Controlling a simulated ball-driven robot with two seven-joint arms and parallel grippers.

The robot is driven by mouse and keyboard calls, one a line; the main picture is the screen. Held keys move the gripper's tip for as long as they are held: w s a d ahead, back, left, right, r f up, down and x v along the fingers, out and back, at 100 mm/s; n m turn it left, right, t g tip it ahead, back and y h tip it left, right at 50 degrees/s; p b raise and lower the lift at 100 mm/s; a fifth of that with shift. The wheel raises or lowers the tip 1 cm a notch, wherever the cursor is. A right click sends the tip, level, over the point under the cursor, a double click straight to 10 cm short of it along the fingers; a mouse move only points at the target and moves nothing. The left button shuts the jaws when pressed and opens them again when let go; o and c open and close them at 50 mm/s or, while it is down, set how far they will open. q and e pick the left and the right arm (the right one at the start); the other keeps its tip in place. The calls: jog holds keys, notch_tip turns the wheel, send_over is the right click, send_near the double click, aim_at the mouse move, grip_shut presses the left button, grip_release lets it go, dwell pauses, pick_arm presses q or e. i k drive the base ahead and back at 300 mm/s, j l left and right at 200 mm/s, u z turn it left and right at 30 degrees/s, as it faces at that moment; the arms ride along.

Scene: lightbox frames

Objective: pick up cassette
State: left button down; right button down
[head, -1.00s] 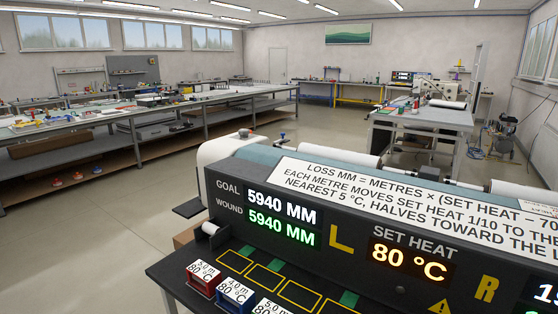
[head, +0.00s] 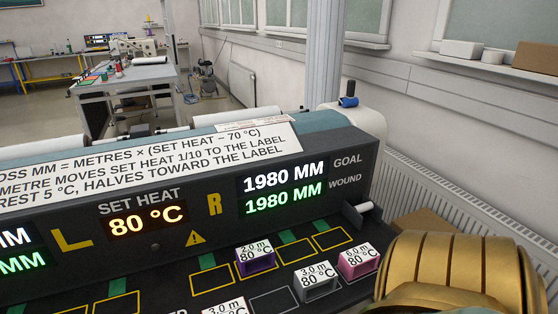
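In the head view a purple cassette (head: 257,264) marked 2.0 m 80 °C stands in a yellow-outlined slot on the dark shelf before the machine. A grey cassette (head: 318,290) marked 3.0 m 80 °C stands nearer and to its right. A pink cassette (head: 359,267) marked 6.0 m 80 °C stands farther right. The top of another cassette (head: 225,307), marked 3.0 m, is cut off by the bottom edge. The black machine (head: 345,148) shows set heat 80 °C; its right-side goal and wound displays both read 1980 MM. Neither gripper is in view.
Yellow-outlined slots (head: 294,254) with green tabs line the shelf, several of them empty. An empty grey-outlined place (head: 272,302) lies left of the grey cassette. A ribbed gold shape fills the bottom right corner. A radiator (head: 468,203) runs along the right wall.

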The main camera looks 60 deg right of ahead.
aim_at(259, 256)
jog(key=z, duration=1.85)
